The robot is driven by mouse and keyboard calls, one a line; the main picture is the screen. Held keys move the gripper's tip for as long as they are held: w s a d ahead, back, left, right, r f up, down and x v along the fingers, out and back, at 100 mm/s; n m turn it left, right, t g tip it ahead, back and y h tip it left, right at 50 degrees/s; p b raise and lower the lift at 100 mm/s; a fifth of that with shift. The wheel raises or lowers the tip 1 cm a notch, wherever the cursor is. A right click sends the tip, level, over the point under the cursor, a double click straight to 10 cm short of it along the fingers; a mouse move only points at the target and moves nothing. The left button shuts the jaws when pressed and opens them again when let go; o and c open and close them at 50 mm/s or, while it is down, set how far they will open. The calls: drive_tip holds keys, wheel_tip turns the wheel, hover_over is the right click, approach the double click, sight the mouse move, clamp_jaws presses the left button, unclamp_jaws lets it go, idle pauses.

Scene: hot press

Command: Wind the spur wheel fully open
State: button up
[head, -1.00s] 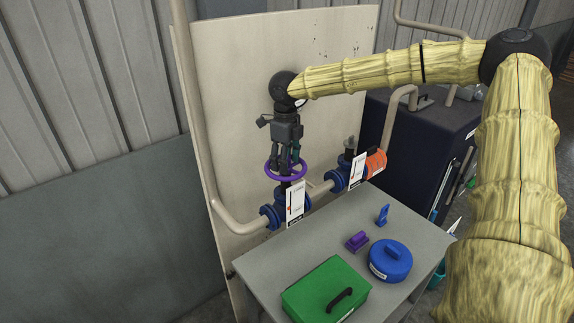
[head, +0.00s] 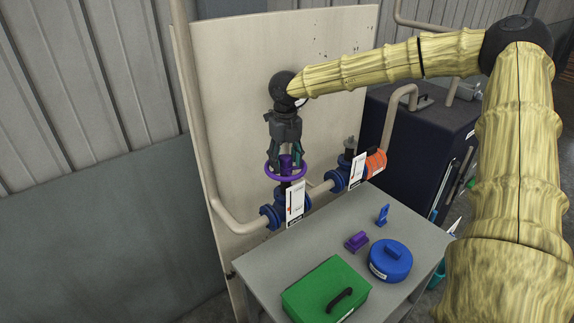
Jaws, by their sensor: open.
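A purple handwheel (head: 271,178) sits on top of a blue valve (head: 272,213) on the left part of the pipe run. A white tag (head: 295,203) with a red mark hangs in front of this valve. My gripper (head: 285,165) points down at the wheel from above. Its fingers are open, spread on either side of the purple hub and close to the rim. I cannot tell whether they touch the wheel. A second blue valve (head: 337,180) to the right carries its own white tag (head: 358,170) and an orange part (head: 376,162). Which wheel is the spur wheel is not readable.
A grey table (head: 317,250) in front holds a green case (head: 325,291), a round blue container (head: 390,261), a purple block (head: 357,241) and a small blue item (head: 382,214). A pale board (head: 230,90) stands behind the pipes. A dark cabinet (head: 420,140) is at right.

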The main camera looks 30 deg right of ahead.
drive_tip(key=m, duration=0.4)
drive_tip(key=shift+m, duration=3.5)
drive_tip(key=m, duration=0.3)
drive_tip(key=shift+m, duration=0.3)
drive_tip(key=m+b, duration=0.1)
drive_tip(key=m, duration=0.5)
drive_tip(key=shift+m, duration=0.4)
drive_tip(key=m+b, duration=0.1)
drive_tip(key=m, duration=0.3)
drive_tip(key=shift+m+b, duration=0.7)
drive_tip(key=shift+m, duration=1.1)
drive_tip(key=shift+c, duration=0.5)
